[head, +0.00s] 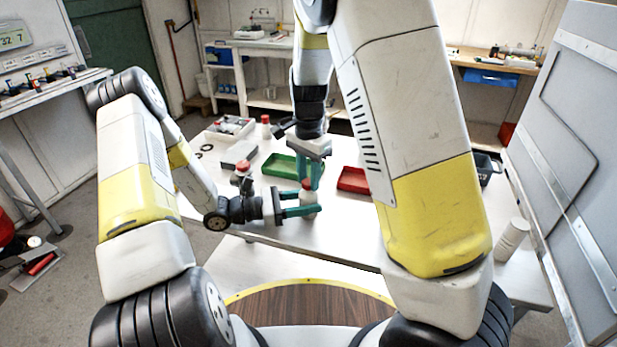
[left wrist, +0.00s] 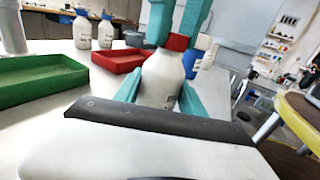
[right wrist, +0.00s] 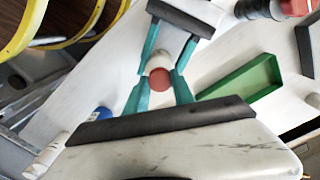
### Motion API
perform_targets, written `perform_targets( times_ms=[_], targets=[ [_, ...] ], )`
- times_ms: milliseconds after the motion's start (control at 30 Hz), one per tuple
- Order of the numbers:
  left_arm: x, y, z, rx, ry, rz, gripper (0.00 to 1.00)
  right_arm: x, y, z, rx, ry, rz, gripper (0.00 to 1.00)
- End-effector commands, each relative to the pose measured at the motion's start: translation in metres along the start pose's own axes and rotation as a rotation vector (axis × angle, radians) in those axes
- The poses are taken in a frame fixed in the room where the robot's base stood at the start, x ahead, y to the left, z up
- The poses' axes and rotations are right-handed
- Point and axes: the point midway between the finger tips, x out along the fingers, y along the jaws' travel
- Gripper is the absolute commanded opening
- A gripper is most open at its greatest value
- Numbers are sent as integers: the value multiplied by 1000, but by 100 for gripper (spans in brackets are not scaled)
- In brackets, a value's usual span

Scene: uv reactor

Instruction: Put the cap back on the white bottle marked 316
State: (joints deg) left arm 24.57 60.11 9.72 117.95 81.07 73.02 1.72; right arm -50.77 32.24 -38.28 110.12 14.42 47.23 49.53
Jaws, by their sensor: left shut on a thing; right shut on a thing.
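The white bottle (left wrist: 160,82) stands upright near the front edge of the table, and its marking is too small to read. My left gripper (head: 302,204) is shut around the bottle's body from the side; its teal fingers flank the bottle in the left wrist view (left wrist: 160,94). My right gripper (right wrist: 161,88) comes down from above and is shut on the red cap (right wrist: 160,79). In the left wrist view the cap (left wrist: 177,42) is at the bottle's mouth, looking slightly tilted; I cannot tell whether it is seated on the thread.
A green tray (head: 272,165) and a red tray (head: 347,187) lie behind the bottle. Bottles with blue caps (left wrist: 82,30) stand farther off. Red-capped bottles (head: 266,121) stand at the table's left and back. A white cylinder (head: 512,241) stands at the right.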

Motion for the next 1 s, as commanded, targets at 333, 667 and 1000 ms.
perform_targets(
  times_ms=[333, 667, 1000],
  targets=[
    [0, -1, 0, 0, -1, -2, 0, 0, -1, 0, 859, 2, -3, 0],
    [0, -1, 0, 0, -1, -2, 0, 0, 0, -1, 1071, 0, -2, 39],
    [0, 0, 0, 0, -1, -1, 0, 0, 0, 0, 1068, 0, -1, 51]
  ],
)
